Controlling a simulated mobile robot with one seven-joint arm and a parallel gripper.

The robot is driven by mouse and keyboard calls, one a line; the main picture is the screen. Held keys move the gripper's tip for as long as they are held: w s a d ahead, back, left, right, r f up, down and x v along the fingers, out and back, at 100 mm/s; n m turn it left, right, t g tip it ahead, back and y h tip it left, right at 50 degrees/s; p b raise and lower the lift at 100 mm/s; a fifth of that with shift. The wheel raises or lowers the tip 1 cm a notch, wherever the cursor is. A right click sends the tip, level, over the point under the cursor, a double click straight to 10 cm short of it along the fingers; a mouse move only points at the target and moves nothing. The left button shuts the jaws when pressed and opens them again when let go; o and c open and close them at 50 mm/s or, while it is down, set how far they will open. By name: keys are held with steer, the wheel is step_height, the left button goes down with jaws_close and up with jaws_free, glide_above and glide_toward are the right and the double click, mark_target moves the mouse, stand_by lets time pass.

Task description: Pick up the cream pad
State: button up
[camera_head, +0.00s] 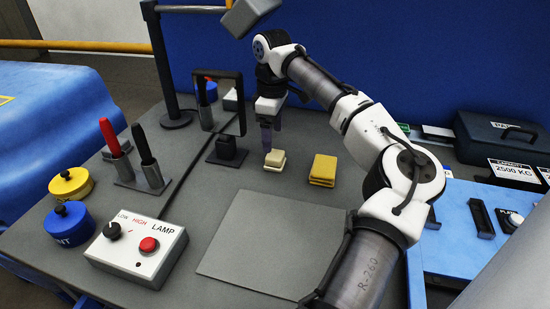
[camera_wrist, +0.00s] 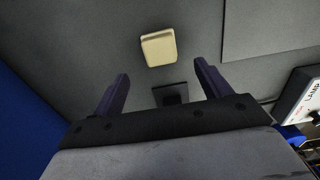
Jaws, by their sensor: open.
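The cream pad (camera_head: 275,157) is a small block lying on the grey table, left of a similar yellow pad (camera_head: 323,169). My gripper (camera_head: 269,140) points down just above and behind the cream pad in the head view. In the wrist view the cream pad (camera_wrist: 158,48) lies beyond the fingertips, roughly centred between them. My gripper (camera_wrist: 161,72) is open there, with nothing held between its two dark fingers.
A black upright frame (camera_head: 243,105) stands left of my gripper. A lamp control box (camera_head: 138,248), a holder with red and black pens (camera_head: 143,178) and yellow and blue round tins (camera_head: 71,185) stand further left. A flat grey sheet (camera_head: 268,240) lies in front.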

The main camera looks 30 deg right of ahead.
mark_target(270, 155)
steer(key=shift+w+a+f+p, duration=0.1)
steer(key=shift+f+p, duration=0.15)
steer(key=shift+f, duration=1.05)
steer(key=shift+w+a+f+p, duration=0.15)
steer(key=shift+f+p, duration=0.15)
steer(key=shift+f, duration=0.95)
steer(key=shift+w+a+f+p, duration=0.1)
steer(key=shift+f+p, duration=0.15)
steer(key=shift+f, duration=1.05)
steer(key=c, duration=1.1)
steer(key=shift+r, duration=0.15)
